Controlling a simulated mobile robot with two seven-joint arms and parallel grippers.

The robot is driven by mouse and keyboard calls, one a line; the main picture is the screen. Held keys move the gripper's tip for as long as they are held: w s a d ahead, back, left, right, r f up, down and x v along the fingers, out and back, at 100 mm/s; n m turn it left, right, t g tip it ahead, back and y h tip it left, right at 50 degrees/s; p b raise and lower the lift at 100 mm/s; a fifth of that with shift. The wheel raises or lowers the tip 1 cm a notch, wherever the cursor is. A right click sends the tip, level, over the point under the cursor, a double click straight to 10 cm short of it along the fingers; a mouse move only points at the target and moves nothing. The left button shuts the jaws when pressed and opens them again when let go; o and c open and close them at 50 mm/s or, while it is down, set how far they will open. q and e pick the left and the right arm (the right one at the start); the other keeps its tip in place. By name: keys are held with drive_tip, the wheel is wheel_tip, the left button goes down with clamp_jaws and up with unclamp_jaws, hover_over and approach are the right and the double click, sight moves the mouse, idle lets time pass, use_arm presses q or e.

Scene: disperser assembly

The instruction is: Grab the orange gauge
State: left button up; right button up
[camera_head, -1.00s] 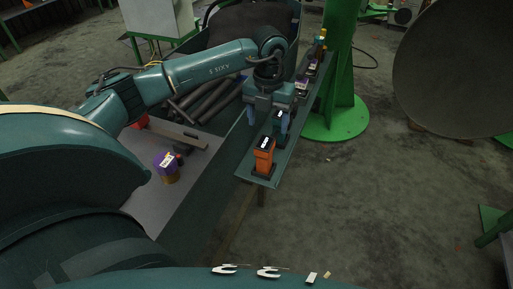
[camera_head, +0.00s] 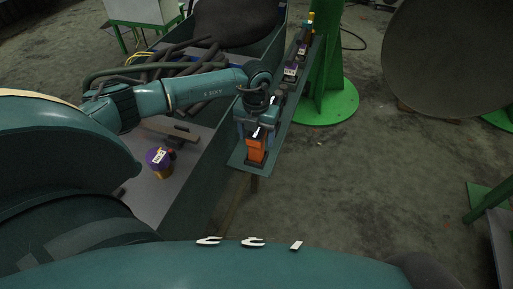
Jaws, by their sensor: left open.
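The orange gauge (camera_head: 256,150) stands upright near the front end of a narrow dark green shelf, with a black and white top. My left gripper (camera_head: 257,146) is right at it, pointing down, with its blue fingers on either side of the gauge's upper part. The gripper is open, and I cannot tell whether either finger touches the gauge. My right gripper is not in view.
Several other gauges, one a purple gauge (camera_head: 290,71), stand farther back on the shelf (camera_head: 243,167). A purple and yellow part (camera_head: 159,159) sits on the grey table (camera_head: 150,198) to the left. A green post (camera_head: 325,60) stands right of the shelf.

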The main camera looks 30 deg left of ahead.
use_arm(q)
drive_tip(key=shift+f, duration=1.4)
drive_tip(key=shift+c, duration=0.5)
drive_tip(key=shift+w+r, duration=0.1)
drive_tip(key=shift+r, duration=0.05)
clamp_jaws()
